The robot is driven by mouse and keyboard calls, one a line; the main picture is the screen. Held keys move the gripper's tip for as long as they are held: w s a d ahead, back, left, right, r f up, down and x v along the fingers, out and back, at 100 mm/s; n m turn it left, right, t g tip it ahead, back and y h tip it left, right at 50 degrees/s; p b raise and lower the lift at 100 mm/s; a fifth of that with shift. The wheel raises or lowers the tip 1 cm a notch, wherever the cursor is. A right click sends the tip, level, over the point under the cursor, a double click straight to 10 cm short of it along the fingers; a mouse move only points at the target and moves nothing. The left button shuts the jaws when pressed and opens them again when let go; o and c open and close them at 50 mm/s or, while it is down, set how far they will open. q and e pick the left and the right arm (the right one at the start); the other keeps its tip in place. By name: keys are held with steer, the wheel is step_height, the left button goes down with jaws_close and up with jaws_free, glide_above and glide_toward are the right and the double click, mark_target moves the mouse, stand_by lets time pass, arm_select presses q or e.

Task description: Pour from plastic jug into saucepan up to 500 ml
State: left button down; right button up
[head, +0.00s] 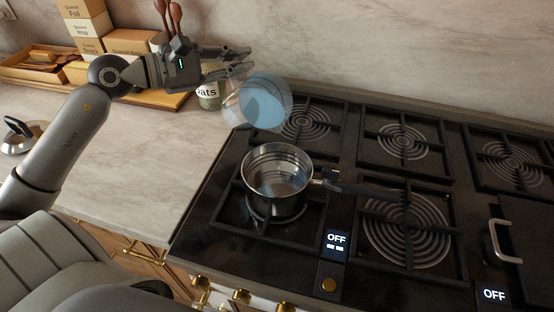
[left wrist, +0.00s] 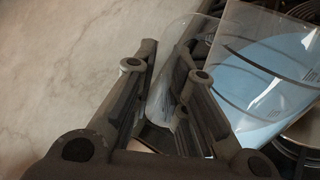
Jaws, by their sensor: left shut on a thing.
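The clear plastic jug (head: 262,102) holds light blue liquid and is tilted to the right, above and behind the saucepan. My left gripper (head: 242,62) is shut on the jug at its left side; the exact grip is partly hidden. In the left wrist view the jug (left wrist: 262,70) shows level marks, with blue liquid inside. The steel saucepan (head: 277,180) stands upright on the front left burner, handle pointing right. Its inside has ring lines and a bluish tint low down; I cannot tell the level. No stream is clearly visible. My right gripper is not in view.
A jar labelled oats (head: 210,92), boxes (head: 88,25) and a wooden tray (head: 35,72) stand at the back left. A metal lid (head: 20,138) lies at far left. The marble counter between is clear.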

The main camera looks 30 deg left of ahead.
arm_select(q)
steer(key=shift+r, duration=0.2)
steer(key=shift+d, duration=0.1)
steer(key=shift+s+d+f+m+b, duration=0.1)
steer(key=shift+s+d+m+b, duration=0.15)
steer(key=shift+m+b, duration=0.45)
steer(key=shift+d+y+b, duration=0.2)
steer(key=shift+y+b, duration=0.1)
steer(key=shift+b, duration=0.2)
steer(key=shift+r, duration=0.2)
